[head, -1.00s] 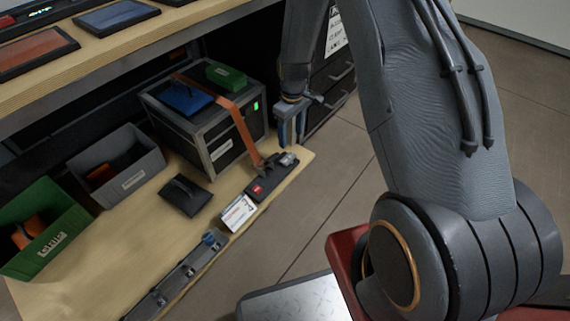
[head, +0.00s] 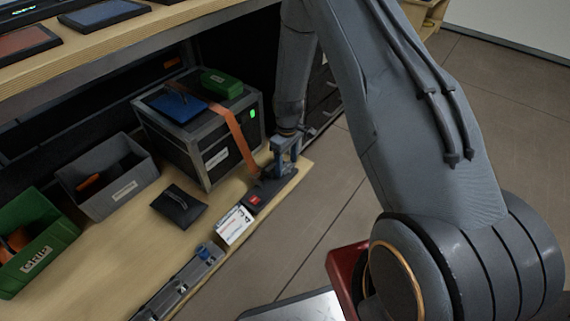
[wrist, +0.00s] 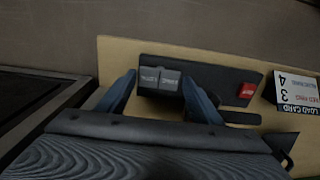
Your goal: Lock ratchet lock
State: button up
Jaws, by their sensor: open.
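The ratchet lock is a dark unit on the shelf's right end, with a dark base and a red label (head: 256,199). An orange strap (head: 236,135) runs from it up over the equipment case. In the wrist view its base (wrist: 212,75) carries a grey lettered two-part block (wrist: 159,79) and the red label (wrist: 247,91). My gripper (head: 280,175) is over the ratchet's far end and hides part of it. In the wrist view my open gripper (wrist: 160,88) has one blue finger on each side of the grey block; contact is unclear.
The equipment case (head: 190,158) stands behind with a blue and a green item on top. A load card (head: 235,226) and a rail (head: 185,283) lie along the front edge. A black pouch (head: 179,206), grey bin (head: 122,197) and green bin (head: 50,254) are left.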

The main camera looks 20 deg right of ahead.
jog(key=c, duration=0.8)
jog(key=shift+w+d+f+g+y, duration=0.15)
jog(key=shift+d+g+y, duration=0.25)
jog(key=shift+y, duration=0.2)
jog(key=shift+w+g+y, duration=0.1)
jog(key=shift+g+y, duration=0.3)
jog(key=shift+y, duration=0.1)
jog(key=o, duration=0.8)
